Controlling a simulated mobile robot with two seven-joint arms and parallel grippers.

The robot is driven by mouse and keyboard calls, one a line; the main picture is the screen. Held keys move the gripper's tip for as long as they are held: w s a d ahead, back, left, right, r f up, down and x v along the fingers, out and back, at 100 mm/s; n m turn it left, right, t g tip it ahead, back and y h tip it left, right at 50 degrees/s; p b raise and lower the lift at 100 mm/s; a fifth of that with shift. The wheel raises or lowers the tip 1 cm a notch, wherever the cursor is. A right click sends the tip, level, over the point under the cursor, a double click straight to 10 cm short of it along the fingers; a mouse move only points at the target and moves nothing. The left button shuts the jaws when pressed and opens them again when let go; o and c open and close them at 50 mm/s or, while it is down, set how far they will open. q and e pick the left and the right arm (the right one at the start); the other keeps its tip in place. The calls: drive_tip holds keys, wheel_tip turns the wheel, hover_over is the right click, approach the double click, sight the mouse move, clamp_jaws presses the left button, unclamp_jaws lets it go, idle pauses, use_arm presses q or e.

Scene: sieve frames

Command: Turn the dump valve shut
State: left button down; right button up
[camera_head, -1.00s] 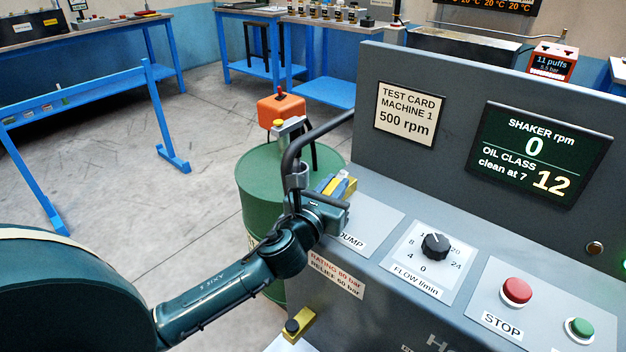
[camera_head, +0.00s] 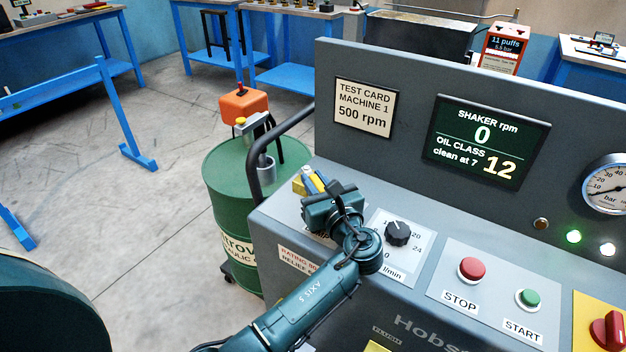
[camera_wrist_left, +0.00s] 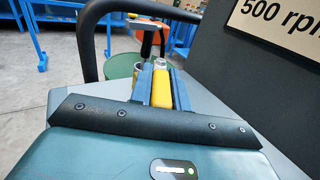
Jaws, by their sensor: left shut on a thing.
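The dump valve's yellow handle (camera_head: 299,186) is at the left end of the grey machine's sloping panel. My left gripper (camera_head: 313,180) is over it, its blue fingers shut on the handle. In the left wrist view the yellow handle (camera_wrist_left: 162,88) lies between the two blue fingers of my left gripper (camera_wrist_left: 161,86). The gripper hides much of the valve and nearly all of its DUMP label, so I cannot tell the handle's exact angle. My right gripper is not in view.
A curved dark pipe (camera_head: 262,170) rises just left of the valve, near a green drum (camera_head: 226,185). The black flow knob (camera_head: 398,233) is close right of my gripper. The red STOP button (camera_head: 471,268) and green START button (camera_head: 529,297) are further right. The screen (camera_head: 487,142) reads oil class 12.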

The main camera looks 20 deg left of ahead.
use_arm(q)
drive_tip(key=shift+w+n+g+y, duration=0.1)
drive_tip(key=shift+n+g+y, duration=0.3)
drive_tip(key=shift+g, duration=0.1)
drive_tip(key=c, duration=1.3)
unclamp_jaws()
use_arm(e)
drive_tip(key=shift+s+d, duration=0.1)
